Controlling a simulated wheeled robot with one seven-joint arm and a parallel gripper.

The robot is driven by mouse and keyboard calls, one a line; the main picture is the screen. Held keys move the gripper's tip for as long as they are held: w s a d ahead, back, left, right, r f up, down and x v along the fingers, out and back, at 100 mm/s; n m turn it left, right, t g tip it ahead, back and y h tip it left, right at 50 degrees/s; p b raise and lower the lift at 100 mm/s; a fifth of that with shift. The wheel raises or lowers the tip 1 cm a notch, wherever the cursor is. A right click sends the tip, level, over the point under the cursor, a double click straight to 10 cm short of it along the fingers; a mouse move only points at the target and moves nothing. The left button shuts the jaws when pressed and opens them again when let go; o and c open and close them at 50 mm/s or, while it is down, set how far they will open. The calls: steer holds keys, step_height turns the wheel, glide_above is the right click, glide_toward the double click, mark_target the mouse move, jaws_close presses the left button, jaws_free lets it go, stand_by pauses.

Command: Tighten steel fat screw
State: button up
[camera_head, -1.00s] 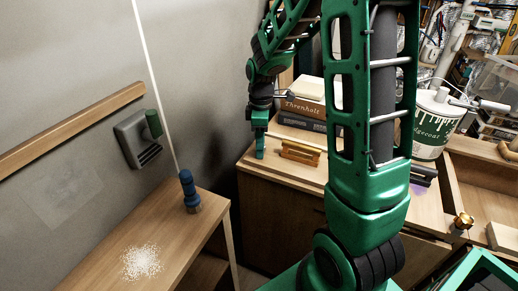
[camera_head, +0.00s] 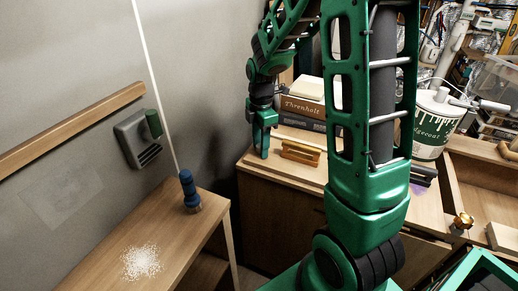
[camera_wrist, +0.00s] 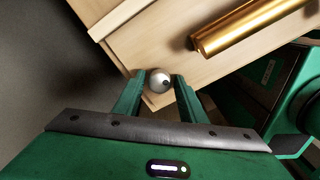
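The steel fat screw (camera_wrist: 159,81) shows in the wrist view as a round, silvery head with a dark spot at its centre. It is at the near corner of the light wooden cabinet top. My gripper (camera_wrist: 160,88) has its two green fingers apart, one on each side of the screw head. Narrow gaps seem to lie between the fingers and the head. In the head view my gripper (camera_head: 261,148) points down at the cabinet's left end. The screw cannot be made out there.
A brass handle-like piece (camera_head: 300,152) lies on the cabinet top (camera_head: 284,172) just right of my gripper. The grey wall is close on the left.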

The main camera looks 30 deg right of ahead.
jaws_close()
steer(key=m, duration=0.3)
steer(key=shift+m, duration=0.4)
steer(key=m, duration=0.4)
steer(key=shift+f, duration=0.1)
steer(key=m, duration=0.4)
steer(key=shift+s, duration=0.1)
steer(key=m, duration=0.4)
steer(key=shift+f, duration=0.1)
